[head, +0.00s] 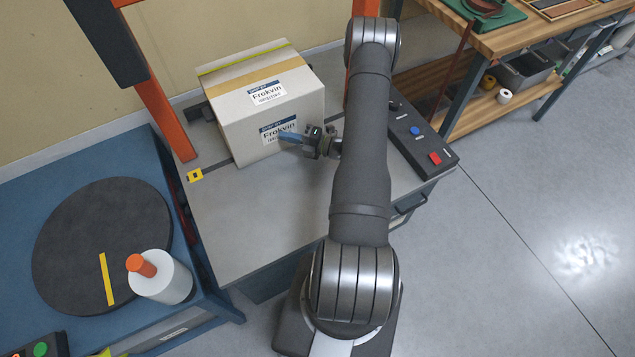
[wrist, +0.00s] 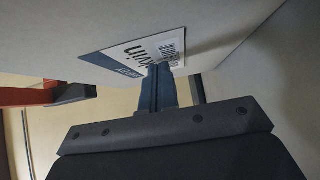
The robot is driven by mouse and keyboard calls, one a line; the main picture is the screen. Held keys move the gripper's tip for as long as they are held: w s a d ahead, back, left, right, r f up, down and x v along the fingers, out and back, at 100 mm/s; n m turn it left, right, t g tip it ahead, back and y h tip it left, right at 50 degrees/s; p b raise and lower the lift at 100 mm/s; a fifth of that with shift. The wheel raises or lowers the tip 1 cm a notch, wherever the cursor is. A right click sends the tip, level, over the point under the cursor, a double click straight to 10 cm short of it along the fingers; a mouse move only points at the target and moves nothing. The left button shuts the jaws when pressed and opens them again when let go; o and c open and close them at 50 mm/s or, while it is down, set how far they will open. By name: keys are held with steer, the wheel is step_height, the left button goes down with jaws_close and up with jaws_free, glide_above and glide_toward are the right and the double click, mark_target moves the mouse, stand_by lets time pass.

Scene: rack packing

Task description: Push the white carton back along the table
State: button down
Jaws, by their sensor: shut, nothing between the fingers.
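The white carton (head: 242,128) stands upright on the grey table (head: 262,208), towards its back. Tan tape runs over its top, and labels reading Frokvin are on its top and front face. My gripper (head: 284,137) is at the front face, over the edge of the label there, with its blue fingers together and nothing between them. In the wrist view the carton's face (wrist: 215,22) fills the upper part, and the closed fingertips (wrist: 160,70) reach the label. They touch it or are very close; I cannot tell which.
Orange posts (head: 164,105) stand at the back of the table. A control box (head: 418,138) with blue and red buttons lies on the right. The table front is clear.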

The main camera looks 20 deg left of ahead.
steer(key=s+d, duration=0.1)
steer(key=d, duration=0.1)
steer(key=s+d, duration=0.1)
steer(key=d, duration=0.1)
steer(key=shift+s, duration=0.4)
steer(key=d, duration=0.9)
steer(key=shift+a, duration=0.1)
steer(key=a, duration=0.9)
steer(key=shift+a, duration=0.3)
steer(key=w+a, duration=0.2)
steer(key=shift+a, duration=0.3)
steer(key=shift+w+a, duration=0.35)
steer(key=shift+w, duration=0.05)
steer(key=shift+s+d, duration=0.1)
steer(key=shift+d, duration=0.05)
